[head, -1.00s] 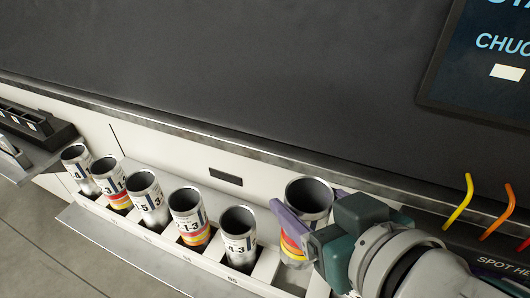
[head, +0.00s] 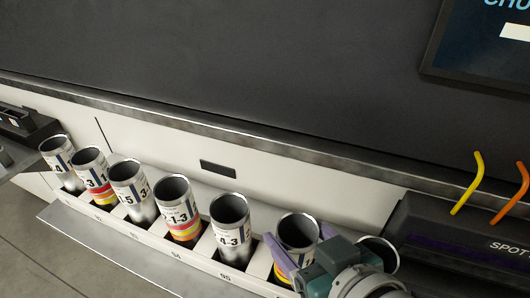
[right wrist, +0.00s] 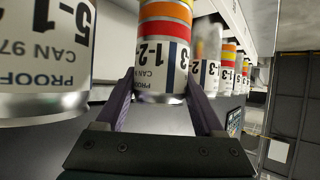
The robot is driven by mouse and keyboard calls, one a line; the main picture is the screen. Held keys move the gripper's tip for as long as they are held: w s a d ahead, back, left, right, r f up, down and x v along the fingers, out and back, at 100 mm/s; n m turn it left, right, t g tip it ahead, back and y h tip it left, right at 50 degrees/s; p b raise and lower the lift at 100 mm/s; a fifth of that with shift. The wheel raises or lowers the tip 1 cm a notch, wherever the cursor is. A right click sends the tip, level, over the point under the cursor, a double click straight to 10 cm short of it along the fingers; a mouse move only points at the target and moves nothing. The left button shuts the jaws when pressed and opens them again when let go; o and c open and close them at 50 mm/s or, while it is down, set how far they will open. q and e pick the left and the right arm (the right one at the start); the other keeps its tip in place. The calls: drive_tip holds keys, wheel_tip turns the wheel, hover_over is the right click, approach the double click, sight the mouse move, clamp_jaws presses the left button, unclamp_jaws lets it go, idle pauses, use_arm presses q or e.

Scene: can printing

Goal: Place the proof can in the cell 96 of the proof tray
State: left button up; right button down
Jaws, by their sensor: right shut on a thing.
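The proof can (head: 297,234) is a silver cylinder with coloured bands, upright at the right end of the row. Its rim is in line with the neighbouring cans' rims. My right gripper (head: 290,262) is shut around it; the right wrist view shows the fingers on either side of the same can (right wrist: 163,52), label "1-2-". The proof tray (head: 196,262) is a white row of cells; "94" and "95" are readable. The can stands at the cell right of 95; its base and that cell's number are hidden by my gripper. My left gripper is out of view.
Several other cans stand in the cells to the left, the nearest (head: 231,222) in cell 95. A can marked "CAN 97" (right wrist: 45,55) is close in the right wrist view. A dark panel rises behind; yellow (head: 467,182) and orange (head: 513,195) hooks are at right.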

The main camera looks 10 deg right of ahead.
drive_tip(key=shift+c, duration=1.4)
unclamp_jaws()
drive_tip(key=shift+f, duration=0.15)
drive_tip(key=shift+r, duration=0.25)
drive_tip(key=p+v, duration=0.1)
drive_tip(key=v, duration=1.1)
drive_tip(key=d+m+g+h, duration=0.2)
drive_tip(key=d+g+h, duration=0.15)
drive_tip(key=d, duration=0.45)
drive_tip(key=s+a+r+n+g+y, duration=0.1)
drive_tip(key=s+a+g, duration=0.1)
drive_tip(key=s+g, duration=0.3)
drive_tip(key=shift+s+r+n, duration=0.3)
drive_tip(key=shift+s+n, duration=0.1)
drive_tip(key=shift+s, duration=0.15)
